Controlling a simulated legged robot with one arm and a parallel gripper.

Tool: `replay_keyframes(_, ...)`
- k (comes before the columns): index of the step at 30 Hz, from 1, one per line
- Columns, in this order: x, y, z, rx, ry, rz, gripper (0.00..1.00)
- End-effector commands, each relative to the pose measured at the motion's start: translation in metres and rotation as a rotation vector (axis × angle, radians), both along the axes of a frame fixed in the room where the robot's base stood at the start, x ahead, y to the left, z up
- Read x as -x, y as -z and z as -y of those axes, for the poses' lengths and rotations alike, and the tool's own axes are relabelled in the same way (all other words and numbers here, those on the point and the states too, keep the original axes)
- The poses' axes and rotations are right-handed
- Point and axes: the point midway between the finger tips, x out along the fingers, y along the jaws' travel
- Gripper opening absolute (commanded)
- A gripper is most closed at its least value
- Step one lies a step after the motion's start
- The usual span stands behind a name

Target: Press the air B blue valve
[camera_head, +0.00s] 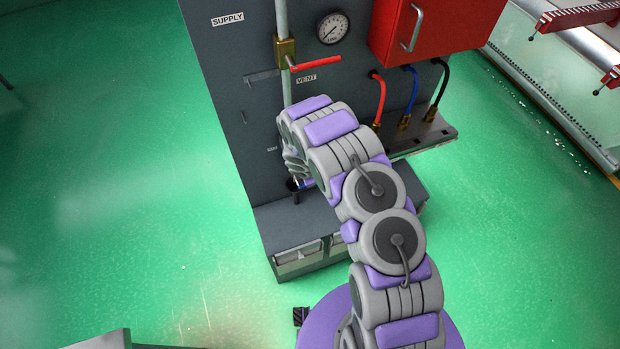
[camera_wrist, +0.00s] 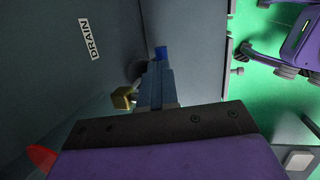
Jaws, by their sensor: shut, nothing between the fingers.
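In the wrist view, my gripper (camera_wrist: 160,69) is shut, its fingers reaching along the dark panel. A small blue part (camera_wrist: 160,53) shows right at the fingertips; whether they touch it I cannot tell. No "air B" label is readable, so I cannot tell whether this part is the air B blue valve. In the head view, my arm bends down to the panel's lower part and hides most of that area. A blue hose (camera_head: 410,91) on a brass fitting hangs at the panel's right.
The grey panel (camera_head: 235,65) carries a red lever (camera_head: 316,63), a gauge (camera_head: 333,28) and a red box (camera_head: 440,22). A red hose (camera_head: 380,98) and a black hose (camera_head: 441,85) flank the blue one. In the wrist view, a brass fitting (camera_wrist: 123,98) sits beside the fingers.

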Motion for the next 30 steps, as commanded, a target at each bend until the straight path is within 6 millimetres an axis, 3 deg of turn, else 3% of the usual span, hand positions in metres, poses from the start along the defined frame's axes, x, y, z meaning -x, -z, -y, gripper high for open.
replay_keyframes(19, 0.006, 0.004, 0.007, 0.005, 0.006, -0.014, 0.00)
replay_keyframes(23, 0.009, -0.010, 0.006, 0.004, 0.004, -0.012, 0.00)
replay_keyframes(30, 0.019, -0.056, -0.001, 0.002, 0.002, 0.004, 0.00)
